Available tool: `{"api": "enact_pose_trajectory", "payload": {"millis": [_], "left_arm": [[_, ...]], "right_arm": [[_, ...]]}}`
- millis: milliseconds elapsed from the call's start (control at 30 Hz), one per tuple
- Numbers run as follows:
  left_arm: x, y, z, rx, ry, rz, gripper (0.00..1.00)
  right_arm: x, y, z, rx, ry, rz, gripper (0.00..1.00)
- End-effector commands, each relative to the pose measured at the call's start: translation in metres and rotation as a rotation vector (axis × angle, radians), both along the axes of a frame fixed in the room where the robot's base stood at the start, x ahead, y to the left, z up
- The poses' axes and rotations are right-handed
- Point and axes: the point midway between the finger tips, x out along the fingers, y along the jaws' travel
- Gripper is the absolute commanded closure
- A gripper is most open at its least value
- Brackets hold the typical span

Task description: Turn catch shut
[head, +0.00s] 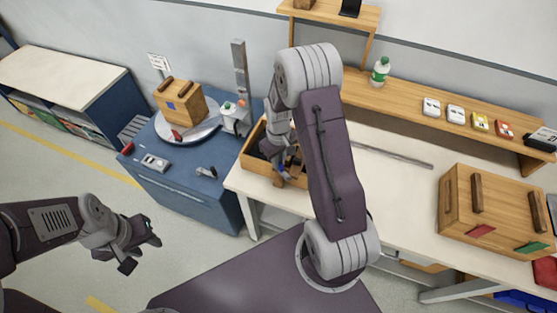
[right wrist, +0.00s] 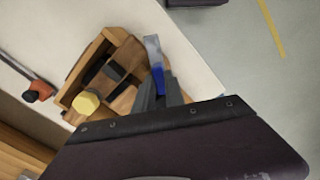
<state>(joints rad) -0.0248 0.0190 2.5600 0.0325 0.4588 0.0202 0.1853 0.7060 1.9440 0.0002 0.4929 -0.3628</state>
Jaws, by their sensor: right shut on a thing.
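My right gripper (head: 286,168) is low over the open wooden tray (head: 255,161) on the white bench. In the right wrist view its fingers (right wrist: 160,92) are shut on a slim blue-and-grey piece (right wrist: 153,50) beside the tray's compartments (right wrist: 78,77). I cannot tell whether that piece touches the tray. A wooden box (head: 182,104) with a small blue mark stands on a round grey plate on the blue cabinet. I cannot make out a catch for certain in either view. My left gripper (head: 137,248) is open and empty above the floor at left.
The tray holds a yellow piece (right wrist: 86,102) and dark pieces. A large wooden box (head: 497,211) with dark bars stands on the bench at right. A green-and-white bottle (head: 380,70) and several small cards stand on the shelf. The blue cabinet (head: 190,195) stands left of the bench.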

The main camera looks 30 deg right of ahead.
Motion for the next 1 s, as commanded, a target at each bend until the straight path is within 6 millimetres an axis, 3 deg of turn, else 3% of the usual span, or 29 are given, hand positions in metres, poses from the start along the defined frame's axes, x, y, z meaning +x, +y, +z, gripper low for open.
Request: {"api": "enact_pose_trajectory", "payload": {"millis": [500, 1000], "left_arm": [[0.0, 0.0, 0.0048, 0.0, 0.0, 0.0, 0.64], [0.0, 0.0, 0.0058, 0.0, 0.0, 0.0, 0.64]], "right_arm": [[0.0018, -0.0007, 0.002, -0.001, -0.005, 0.404, 1.0], [0.0024, -0.0009, 0.0021, -0.002, -0.007, 0.542, 1.0]]}}
